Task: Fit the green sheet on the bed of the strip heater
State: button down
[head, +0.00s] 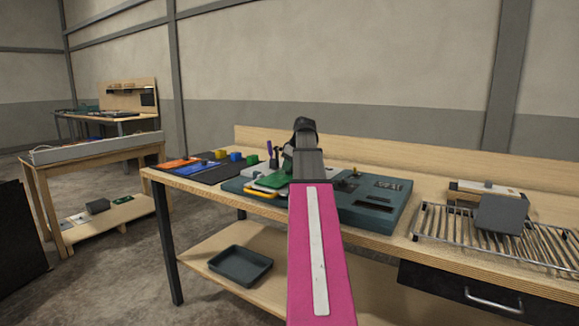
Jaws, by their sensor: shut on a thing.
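My arm reaches forward over the workbench, and its wrist hides most of my gripper (291,163). The fingers are barely visible; the gripper is shut. A small flat green piece (273,180), which looks like the green sheet, shows just left of the wrist, over the teal console. Its right end is hidden by my arm, so the contact is not clear. A long, low, pale unit (95,147) on the separate wooden table at left looks like the strip heater. Its bed is too small to make out, and my gripper is well apart from it.
The teal console (375,205) sits on the bench (400,243). Left of it, a dark mat holds an orange sheet (178,164) and several small coloured blocks. A wire rack (462,228) with a grey block (501,213) stands at right. A dark tray (240,265) lies on the lower shelf.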

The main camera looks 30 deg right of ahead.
jog(key=shift+f, duration=0.25)
dwell(0.4)
jog(key=c, duration=0.8)
grip_release()
jog(key=shift+c, duration=0.2)
jog(key=v, duration=1)
jog(key=shift+r, duration=0.4)
jog(key=shift+s, duration=0.15)
